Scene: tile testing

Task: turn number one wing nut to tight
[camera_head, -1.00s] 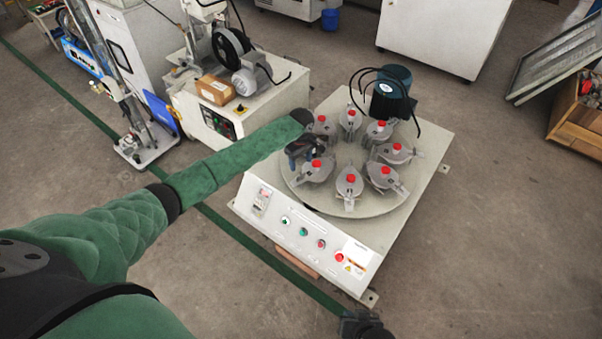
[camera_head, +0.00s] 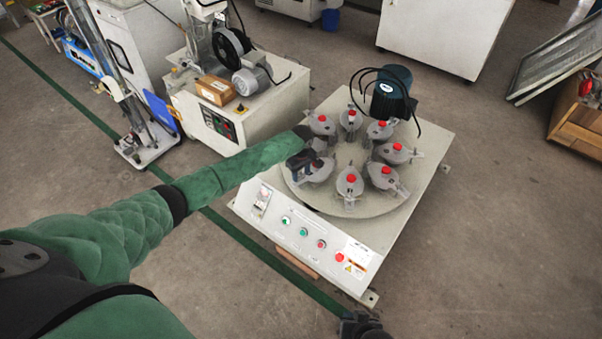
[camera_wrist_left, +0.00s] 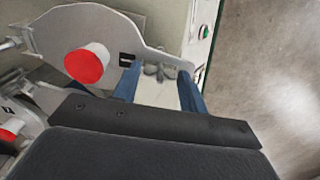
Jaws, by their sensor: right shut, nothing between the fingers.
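A grey wing nut (camera_wrist_left: 158,70) shows in the left wrist view near the edge of a grey clamp plate (camera_wrist_left: 115,35) with a red knob (camera_wrist_left: 87,64). My left gripper (camera_wrist_left: 159,82) is open, its two blue fingers on either side of the wing nut, with gaps visible. In the head view, my left gripper (camera_head: 300,160) is over the station at the left of the round turntable (camera_head: 388,206) and hides that station's knob. My right gripper (camera_head: 362,326) is shut and empty at the bottom edge, away from the machine.
Several similar clamp stations with red knobs ring the turntable, such as the front one (camera_head: 350,186). A dark motor with cables (camera_head: 392,92) stands behind them. The control panel (camera_head: 310,240) slopes along the front. A second machine with a cardboard box (camera_head: 215,90) stands behind left.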

